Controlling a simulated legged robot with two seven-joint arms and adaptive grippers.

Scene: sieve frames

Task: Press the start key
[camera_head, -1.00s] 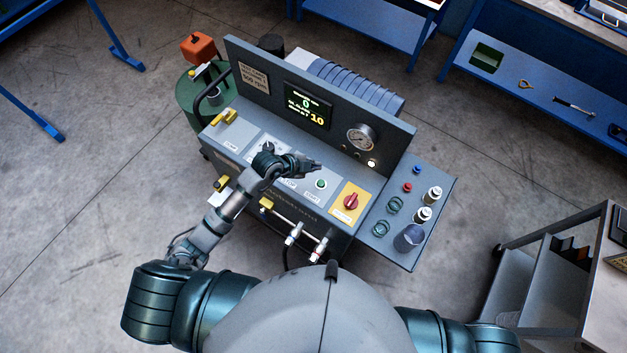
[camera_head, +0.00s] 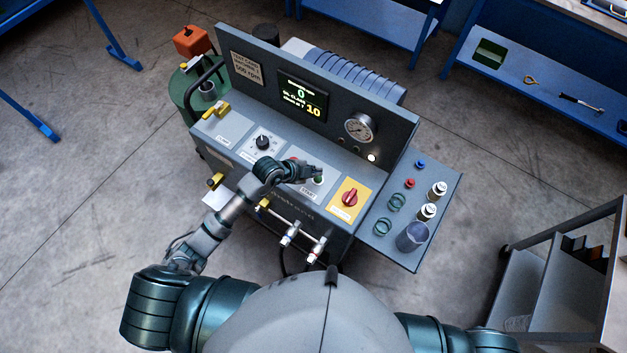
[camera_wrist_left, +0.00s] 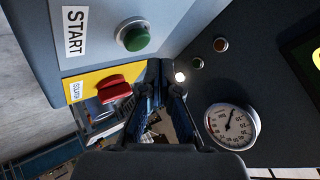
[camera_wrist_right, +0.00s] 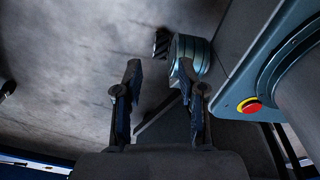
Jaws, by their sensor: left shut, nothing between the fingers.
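The start key is a round green button (camera_head: 318,180) on the panel, above the START label (camera_head: 308,192). It also shows in the left wrist view (camera_wrist_left: 136,38), in a metal ring. My left gripper (camera_head: 315,171) is shut and empty, over the panel close beside the key and partly covering it in the head view. In the left wrist view the fingers (camera_wrist_left: 162,75) lie below and right of the key, apart from it in the picture. Whether they touch it I cannot tell. My right gripper (camera_wrist_right: 158,75) is open and empty, seen only in the right wrist view.
A red rotary switch (camera_head: 349,198) on a yellow plate stands right of the key. A black knob (camera_head: 263,142) is to the left. The upright panel with display (camera_head: 302,97) and gauge (camera_head: 360,127) rises behind. A side shelf (camera_head: 390,240) holds small parts.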

